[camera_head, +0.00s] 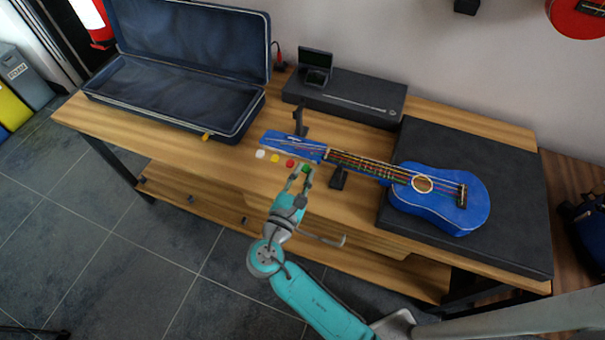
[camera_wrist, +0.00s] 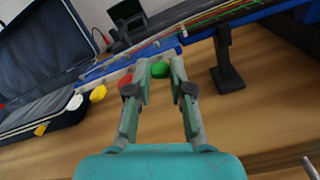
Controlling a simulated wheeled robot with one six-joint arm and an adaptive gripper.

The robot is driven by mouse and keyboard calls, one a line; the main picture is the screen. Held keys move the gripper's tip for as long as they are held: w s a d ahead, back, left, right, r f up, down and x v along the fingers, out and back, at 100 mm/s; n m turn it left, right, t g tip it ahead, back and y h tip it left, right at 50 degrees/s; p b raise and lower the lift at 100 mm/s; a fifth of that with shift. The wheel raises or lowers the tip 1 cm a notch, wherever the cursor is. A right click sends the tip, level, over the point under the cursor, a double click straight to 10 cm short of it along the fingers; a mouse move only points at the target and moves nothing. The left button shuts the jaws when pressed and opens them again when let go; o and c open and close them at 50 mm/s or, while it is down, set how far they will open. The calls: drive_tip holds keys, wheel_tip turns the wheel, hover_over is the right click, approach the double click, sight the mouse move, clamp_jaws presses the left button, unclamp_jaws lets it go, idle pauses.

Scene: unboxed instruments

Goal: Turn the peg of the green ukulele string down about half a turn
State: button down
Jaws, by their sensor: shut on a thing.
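A blue ukulele (camera_head: 440,212) lies on the table with its neck pointing left. Its headstock (camera_head: 290,143) has white (camera_head: 260,154), yellow (camera_head: 275,158), red (camera_head: 290,163) and green pegs along the near side. The green peg (camera_wrist: 160,70) sits between my gripper's fingertips in the wrist view. My gripper (camera_head: 302,172) is shut on the green peg, reaching in from the near side. The red peg (camera_wrist: 125,81) is close beside the left finger. In the head view the fingers partly cover the green peg. Coloured strings run along the neck (camera_head: 360,164).
A black stand (camera_head: 338,179) holds up the neck just right of my gripper. An open blue case (camera_head: 175,95) lies at the left. A black box (camera_head: 350,96) with a small device (camera_head: 315,65) stands behind. A dark mat (camera_head: 520,200) lies under the body.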

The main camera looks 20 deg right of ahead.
drive_tip(key=m, duration=0.4)
drive_tip(key=shift+m, duration=0.3)
drive_tip(key=m, duration=1.1)
drive_tip(key=shift+f+m, duration=0.15)
drive_tip(key=shift+m, duration=0.25)
drive_tip(key=m, duration=0.7)
drive_tip(key=shift+f, duration=0.1)
drive_tip(key=m, duration=0.3)
drive_tip(key=shift+m, duration=2.5)
